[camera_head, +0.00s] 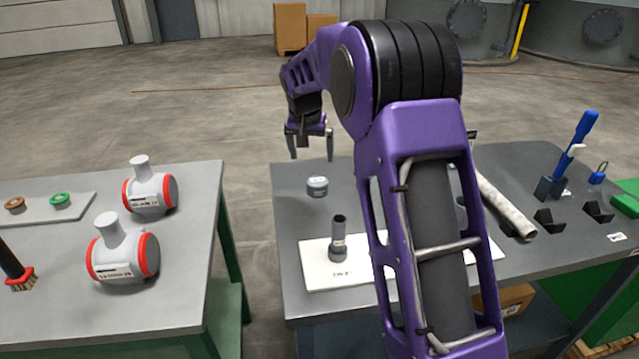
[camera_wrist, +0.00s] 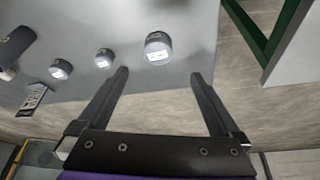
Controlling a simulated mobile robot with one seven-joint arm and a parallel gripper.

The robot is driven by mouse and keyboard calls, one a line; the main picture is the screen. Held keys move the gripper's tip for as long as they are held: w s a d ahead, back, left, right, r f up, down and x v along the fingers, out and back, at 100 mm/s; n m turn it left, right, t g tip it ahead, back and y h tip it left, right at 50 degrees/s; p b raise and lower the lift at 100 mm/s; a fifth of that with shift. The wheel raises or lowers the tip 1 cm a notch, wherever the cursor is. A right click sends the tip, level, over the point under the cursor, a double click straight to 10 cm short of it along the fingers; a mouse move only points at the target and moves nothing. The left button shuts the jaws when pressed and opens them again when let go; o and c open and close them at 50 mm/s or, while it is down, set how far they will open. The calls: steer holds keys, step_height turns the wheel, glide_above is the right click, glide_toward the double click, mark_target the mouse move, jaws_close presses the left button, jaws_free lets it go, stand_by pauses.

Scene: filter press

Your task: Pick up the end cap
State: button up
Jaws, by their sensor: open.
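A short round grey cap (camera_head: 317,187) with a pale label sits upright on the right-hand grey table, near its back left corner. In the wrist view, a grey cap (camera_wrist: 157,48) lies ahead of the gap between my fingertips, with two similar caps (camera_wrist: 104,57) (camera_wrist: 60,68) to its left. I cannot tell from markings which is the end cap; the labels are too small to read. My gripper (camera_head: 312,158) is open and empty, fingers pointing down, above and behind the cap near the table's back edge. Both fingers show in the wrist view (camera_wrist: 159,74), touching nothing.
A dark upright fitting (camera_head: 338,240) stands on a white board (camera_head: 312,272) in front of the cap. My arm hides the table's middle. A pale tube (camera_head: 506,207) and a blue tool (camera_head: 575,150) are right. The left table (camera_head: 190,270) holds two red-ringed housings.

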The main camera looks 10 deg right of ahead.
glide_toward(317, 182)
steer(key=x, duration=0.5)
steer(key=shift+a+b, duration=0.2)
steer(key=shift+b, duration=0.15)
steer(key=shift+d+b+x, duration=0.2)
steer(key=shift+b+x, duration=0.1)
steer(key=shift+x, duration=2.75)
steer(key=shift+w, duration=0.1)
steer(key=shift+r, duration=0.1)
steer(key=shift+c, duration=0.2)
